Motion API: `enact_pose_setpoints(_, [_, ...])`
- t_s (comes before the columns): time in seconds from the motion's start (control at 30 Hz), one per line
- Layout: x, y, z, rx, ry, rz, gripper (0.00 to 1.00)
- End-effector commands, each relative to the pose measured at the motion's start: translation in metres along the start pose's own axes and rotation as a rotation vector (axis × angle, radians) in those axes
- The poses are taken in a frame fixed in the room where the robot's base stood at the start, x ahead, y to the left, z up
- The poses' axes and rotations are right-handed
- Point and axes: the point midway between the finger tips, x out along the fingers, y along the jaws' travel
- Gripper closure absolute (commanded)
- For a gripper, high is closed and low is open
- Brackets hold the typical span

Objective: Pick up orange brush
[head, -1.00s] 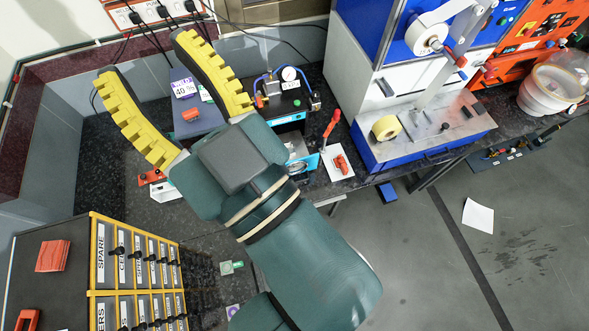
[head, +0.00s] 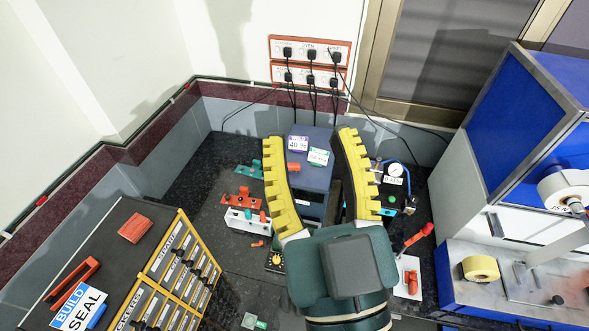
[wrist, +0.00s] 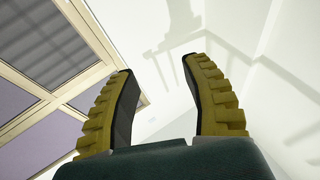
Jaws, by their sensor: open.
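My gripper (head: 311,140) is open and empty, with its two yellow ridged fingers spread wide in front of the blue-grey box in the head view. In the wrist view my gripper (wrist: 160,66) has only wall and window frame beyond it. I cannot pick out an orange brush for certain. An orange block-like item (head: 135,228) lies on the cabinet top at left, apart from my gripper. A longer orange-red item (head: 72,284) lies nearer on the same top. An orange-red handled piece (head: 418,236) stands on the bench right of my gripper.
A drawer cabinet (head: 128,262) with yellow edging stands at lower left. A blue-grey labelled box (head: 312,172) sits behind my fingers, with a gauge unit (head: 393,180) to its right. A blue and white machine (head: 500,215) fills the right side. Plugged cables hang from wall sockets (head: 310,60).

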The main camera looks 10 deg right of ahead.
Motion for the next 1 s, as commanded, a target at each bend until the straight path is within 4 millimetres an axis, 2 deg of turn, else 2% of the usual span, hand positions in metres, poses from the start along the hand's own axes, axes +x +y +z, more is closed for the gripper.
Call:
enact_pose_setpoints(0.3, [0.0, 0.0, 0.0, 0.0, 0.0, 0.0, 0.52])
enact_pose_setpoints(0.57, [0.0, 0.0, 0.0, 0.0, 0.0, 0.0, 0.04])
enact_pose_setpoints(0.87, [0.0, 0.0, 0.001, 0.012, -0.004, 0.0, 0.04])
enact_pose_setpoints(0.93, [0.0, 0.0, 0.013, 0.044, -0.057, 0.002, 0.04])
enact_pose_setpoints(0.97, [0.003, 0.0, 0.028, 0.062, -0.109, 0.004, 0.04])
enact_pose_setpoints(1.0, [0.009, 0.0, 0.053, 0.081, -0.19, 0.008, 0.04])
